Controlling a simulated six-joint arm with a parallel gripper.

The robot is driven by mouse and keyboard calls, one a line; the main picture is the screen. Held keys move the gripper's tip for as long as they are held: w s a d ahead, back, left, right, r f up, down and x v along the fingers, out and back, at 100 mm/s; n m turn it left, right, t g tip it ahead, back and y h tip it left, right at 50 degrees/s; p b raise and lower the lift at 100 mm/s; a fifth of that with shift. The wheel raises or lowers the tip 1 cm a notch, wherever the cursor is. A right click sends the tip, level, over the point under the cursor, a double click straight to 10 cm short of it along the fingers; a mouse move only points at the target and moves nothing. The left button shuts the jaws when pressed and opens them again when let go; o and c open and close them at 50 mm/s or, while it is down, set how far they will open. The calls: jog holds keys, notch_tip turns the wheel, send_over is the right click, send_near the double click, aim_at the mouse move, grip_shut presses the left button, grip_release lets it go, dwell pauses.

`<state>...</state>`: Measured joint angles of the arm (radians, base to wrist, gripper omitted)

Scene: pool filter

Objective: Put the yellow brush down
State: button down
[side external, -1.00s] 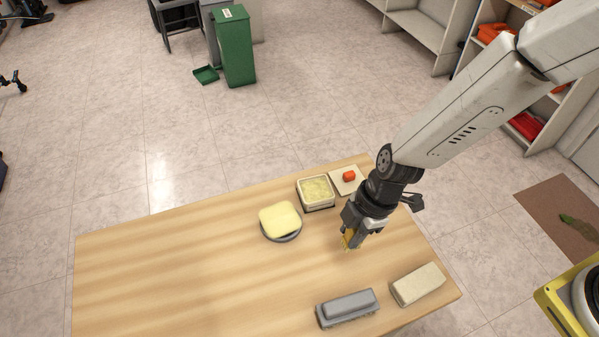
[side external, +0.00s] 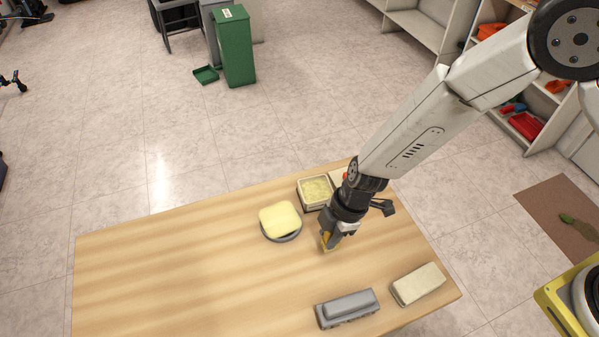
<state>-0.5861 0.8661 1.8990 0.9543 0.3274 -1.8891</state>
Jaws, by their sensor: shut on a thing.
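My gripper (side external: 331,240) points down over the right half of the wooden table (side external: 190,270). It is shut on the yellow brush (side external: 331,242), and only a small yellow part shows below and between the fingers. The brush is low, close to the tabletop. I cannot tell whether it touches the wood.
A pale yellow sponge-like block (side external: 280,218) sits on a grey round dish left of my gripper. A square tub (side external: 316,191) stands behind. A grey block-shaped brush (side external: 347,308) and a beige block (side external: 418,285) lie near the front right. The table's left half is clear.

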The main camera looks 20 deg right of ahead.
jog(key=shift+f, duration=1.4)
jog(key=shift+f, duration=0.1)
jog(key=shift+c, duration=2)
grip_release()
jog(key=v, duration=1.2)
jog(key=shift+d, duration=0.15)
